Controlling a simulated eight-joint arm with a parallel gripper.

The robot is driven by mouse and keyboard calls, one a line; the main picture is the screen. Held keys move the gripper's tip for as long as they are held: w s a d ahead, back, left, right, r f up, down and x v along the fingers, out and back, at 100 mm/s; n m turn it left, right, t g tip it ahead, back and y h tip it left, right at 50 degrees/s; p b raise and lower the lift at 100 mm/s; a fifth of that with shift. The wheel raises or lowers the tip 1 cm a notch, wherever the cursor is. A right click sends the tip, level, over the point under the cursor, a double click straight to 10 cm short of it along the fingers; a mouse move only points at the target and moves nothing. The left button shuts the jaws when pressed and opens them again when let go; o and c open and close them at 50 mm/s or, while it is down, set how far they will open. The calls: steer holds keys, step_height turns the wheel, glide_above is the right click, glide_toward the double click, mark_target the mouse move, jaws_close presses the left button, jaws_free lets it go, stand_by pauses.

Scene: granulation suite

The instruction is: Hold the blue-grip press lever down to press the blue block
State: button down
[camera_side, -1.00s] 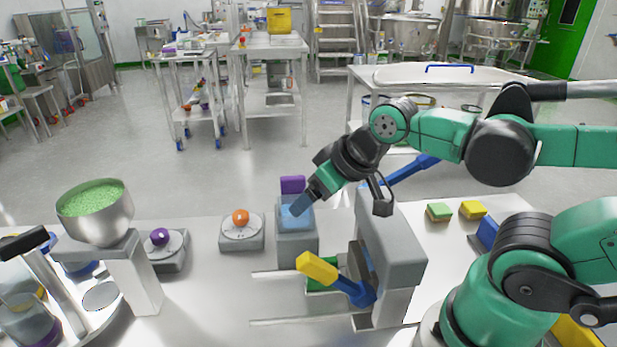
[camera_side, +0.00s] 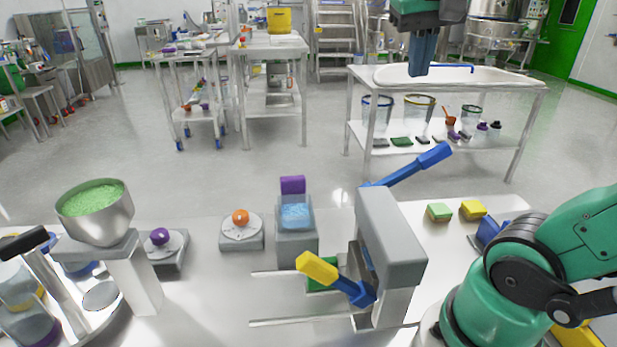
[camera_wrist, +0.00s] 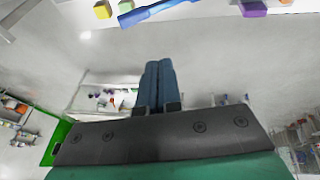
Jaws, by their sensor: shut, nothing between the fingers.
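The press (camera_side: 392,238) is a grey upright housing at the centre right of the bench in the side view. Its blue-grip lever (camera_side: 432,158) slants up to the right behind the housing, raised. The lever also crosses the top of the wrist view (camera_wrist: 150,13). A second lever with a yellow grip (camera_side: 317,267) points left at the front of the press. My gripper (camera_side: 421,72) is shut and empty, pointing down, well above the blue grip in the side picture and apart from it. Its shut fingers show in the wrist view (camera_wrist: 159,65). I cannot make out a blue block in the press.
A grey box (camera_side: 297,248) with blue contents and a purple tab (camera_side: 292,185) stands left of the press. Dials with an orange ball (camera_side: 240,217) and a purple ball (camera_side: 160,236) stand farther left. Green (camera_side: 439,212) and yellow (camera_side: 473,210) blocks lie right of the press.

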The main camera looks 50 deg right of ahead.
mark_target(430, 150)
steer(key=shift+s+d+r+m+g, duration=0.2)
steer(key=shift+s+r+m+g, duration=0.15)
steer(key=shift+s+r, duration=0.35)
steer(key=shift+f, duration=0.1)
steer(key=x, duration=0.8)
steer(key=s+x, duration=0.1)
steer(key=x, duration=0.3)
steer(key=shift+d+f, duration=0.25)
steer(key=shift+d, duration=0.1)
steer(key=shift+s+d+f, duration=0.2)
steer(key=shift+s+f, duration=0.05)
steer(key=shift+f, duration=0.2)
